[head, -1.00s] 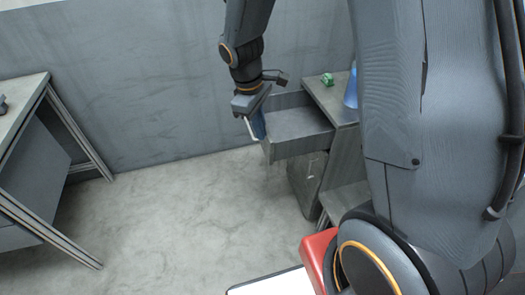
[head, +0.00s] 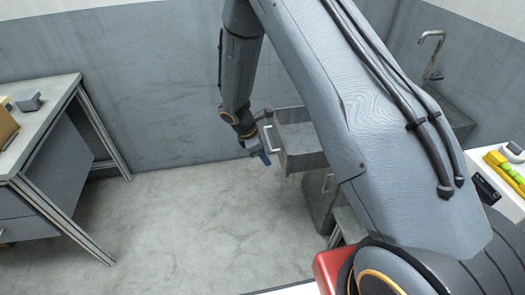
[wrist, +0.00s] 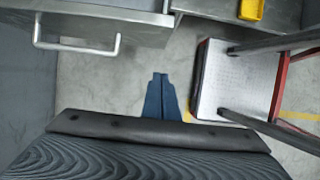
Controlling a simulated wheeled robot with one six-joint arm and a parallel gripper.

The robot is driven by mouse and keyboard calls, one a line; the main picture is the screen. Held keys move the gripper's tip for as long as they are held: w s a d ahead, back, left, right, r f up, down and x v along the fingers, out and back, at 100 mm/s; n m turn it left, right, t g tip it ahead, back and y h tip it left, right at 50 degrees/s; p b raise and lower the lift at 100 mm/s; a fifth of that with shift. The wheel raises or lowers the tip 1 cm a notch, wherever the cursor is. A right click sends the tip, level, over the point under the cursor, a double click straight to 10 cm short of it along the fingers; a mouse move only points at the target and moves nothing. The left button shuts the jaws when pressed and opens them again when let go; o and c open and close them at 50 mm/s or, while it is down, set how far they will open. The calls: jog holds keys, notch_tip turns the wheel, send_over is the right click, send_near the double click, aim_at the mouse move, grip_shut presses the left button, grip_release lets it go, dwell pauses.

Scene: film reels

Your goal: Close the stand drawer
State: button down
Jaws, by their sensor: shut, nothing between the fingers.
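The stand drawer (head: 304,158) is pulled out, its open top and grey front showing in the head view. Its pale bar handle (head: 268,140) faces left. My arm hides part of the stand behind it. My gripper (head: 264,158) hangs just left of the drawer front, near handle height or slightly below. In the wrist view the drawer front (wrist: 98,10) and handle (wrist: 75,46) are at the upper left. The blue fingers of my gripper (wrist: 159,80) are together and empty, to the right of the handle in that picture and apparently apart from it.
A workbench (head: 50,95) stands at the left, with open floor (head: 180,215) between it and the drawer. A sink tap (head: 434,55) is at the back right. The wrist view shows a yellow object (wrist: 250,10) and a red-framed piece (wrist: 281,88) with a pale plate.

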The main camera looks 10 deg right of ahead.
jog(key=d+f+p, duration=0.2)
jog(key=d+f, duration=0.1)
jog(key=d, duration=0.2)
jog(key=shift+d+f+p, duration=0.2)
jog(key=shift+p, duration=0.2)
